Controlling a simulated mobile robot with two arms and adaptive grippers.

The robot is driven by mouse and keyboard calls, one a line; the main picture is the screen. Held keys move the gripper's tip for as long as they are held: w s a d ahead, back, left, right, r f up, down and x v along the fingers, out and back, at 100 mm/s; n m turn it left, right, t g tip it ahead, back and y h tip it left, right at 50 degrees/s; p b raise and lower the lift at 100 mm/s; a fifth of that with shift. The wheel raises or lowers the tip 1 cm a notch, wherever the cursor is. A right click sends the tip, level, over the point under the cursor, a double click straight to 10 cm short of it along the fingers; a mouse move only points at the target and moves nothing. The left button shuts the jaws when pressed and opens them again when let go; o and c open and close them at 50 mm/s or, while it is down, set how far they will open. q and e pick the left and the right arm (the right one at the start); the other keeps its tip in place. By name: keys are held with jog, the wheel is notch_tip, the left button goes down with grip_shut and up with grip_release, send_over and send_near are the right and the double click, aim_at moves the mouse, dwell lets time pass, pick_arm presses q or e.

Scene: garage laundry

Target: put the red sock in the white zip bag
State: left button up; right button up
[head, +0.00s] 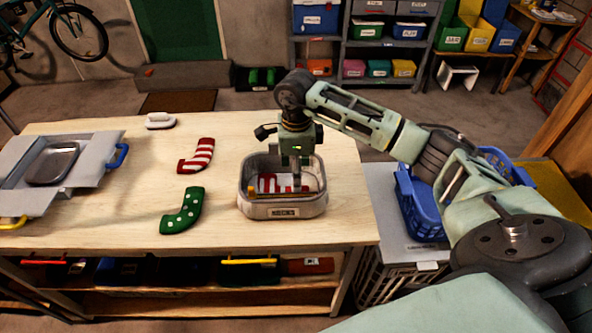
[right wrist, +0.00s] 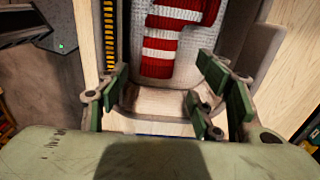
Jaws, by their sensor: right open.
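The white zip bag (head: 283,211) stands open on the wooden table, right of the middle; its pale wall and yellow-black zip edge also show in the right wrist view (right wrist: 228,28). A red-and-white striped sock (head: 268,183) lies inside it; this sock shows between and beyond the fingers in the right wrist view (right wrist: 160,58). A second red striped sock (head: 196,156) lies on the table, left of the bag. My right gripper (head: 298,184) points down into the bag's opening, fingers apart; it is open in the right wrist view (right wrist: 165,95). My left gripper is out of view.
A green dotted sock (head: 181,212) lies left of the bag. A white handled object (head: 160,121) is at the table's back, and a grey open case (head: 88,180) at the left. A blue basket (head: 421,208) stands right of the table. The table between case and socks is clear.

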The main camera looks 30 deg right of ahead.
jog(key=shift+r+p, duration=0.5)
notch_tip(320, 180, up, 12)
jog(key=b, duration=0.3)
dwell(0.9)
